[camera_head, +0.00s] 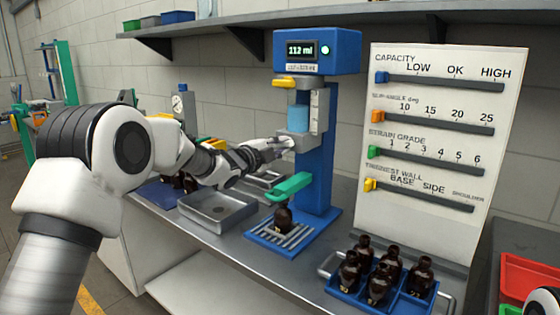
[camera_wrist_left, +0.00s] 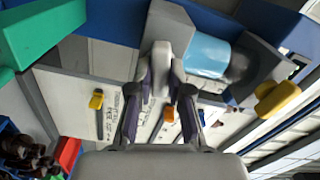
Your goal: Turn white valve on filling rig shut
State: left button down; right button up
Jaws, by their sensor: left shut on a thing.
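The blue filling rig (camera_head: 316,160) stands on the bench, its display reading 112 ml beside a lit green light. My left gripper (camera_head: 272,145) reaches from the left to the rig's white valve (camera_head: 287,142), below the cylinder of blue liquid (camera_head: 298,118). In the left wrist view my left gripper (camera_wrist_left: 162,82) is shut on the valve's pale handle (camera_wrist_left: 163,58), which lies between the fingertips. The fingers hide part of the handle. A dark amber bottle (camera_head: 283,217) stands on the rig's slatted base. My right gripper is not in view.
A green arm (camera_head: 289,187) juts from the rig below the valve, and a yellow lever (camera_head: 284,82) sits above it. A blue crate (camera_head: 345,286) of several dark bottles stands front right. A metal tray (camera_head: 235,217) lies left; a gauge board (camera_head: 440,140) stands right.

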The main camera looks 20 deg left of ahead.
pick_arm(q)
jog(key=shift+m+b, duration=1.4)
jog(key=shift+m, duration=0.1)
jog(key=c, duration=1.1)
grip_release()
jog(key=v, duration=1.2)
